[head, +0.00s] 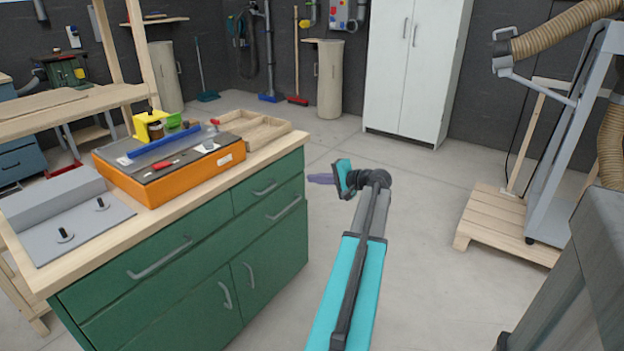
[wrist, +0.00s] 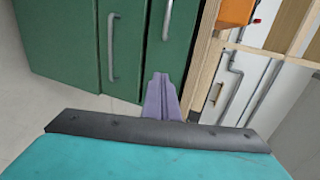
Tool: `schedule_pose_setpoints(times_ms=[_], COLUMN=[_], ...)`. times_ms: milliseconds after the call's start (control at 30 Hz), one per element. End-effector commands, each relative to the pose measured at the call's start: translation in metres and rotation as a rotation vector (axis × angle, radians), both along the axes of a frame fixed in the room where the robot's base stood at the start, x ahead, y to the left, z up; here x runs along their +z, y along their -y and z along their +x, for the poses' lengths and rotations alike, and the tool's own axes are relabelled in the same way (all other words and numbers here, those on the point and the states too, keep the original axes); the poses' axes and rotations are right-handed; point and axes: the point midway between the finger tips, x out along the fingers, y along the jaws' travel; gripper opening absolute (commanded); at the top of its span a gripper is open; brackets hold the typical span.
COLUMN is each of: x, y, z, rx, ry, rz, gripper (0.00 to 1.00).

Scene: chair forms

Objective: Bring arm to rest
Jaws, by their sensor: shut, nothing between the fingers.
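My arm reaches forward over the open floor in the head view, beside the green cabinet (head: 200,262). My gripper (head: 312,179) points left toward the cabinet's right end, and I cannot tell the exact gap. In the wrist view the purple fingers of my gripper (wrist: 161,84) lie together, shut and empty. Behind them the green cabinet (wrist: 65,45) shows its drawer fronts and handles.
An orange box (head: 170,172) with small items and a wooden tray (head: 255,130) sit on the cabinet's top. A white locker (head: 407,70) stands at the back. A wooden pallet (head: 490,225) lies right. The floor between is clear.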

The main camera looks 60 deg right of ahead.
Motion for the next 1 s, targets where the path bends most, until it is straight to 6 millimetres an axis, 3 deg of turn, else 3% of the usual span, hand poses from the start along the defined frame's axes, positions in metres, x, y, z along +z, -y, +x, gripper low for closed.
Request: schedule_pose_setpoints(times_ms=[367,567,767,1000], x=[0.0,-0.011,-0.047,-0.107], y=[-0.001,-0.014,-0.059,-0.14], z=[0.001,0.017,0.059,0.115], rx=[0.001,0.027,0.104,0.24], ry=[0.0,-0.021,-0.095,-0.225], rz=[0.0,0.008,0.029,0.05], gripper=[0.0,0.0,0.0,0.0])
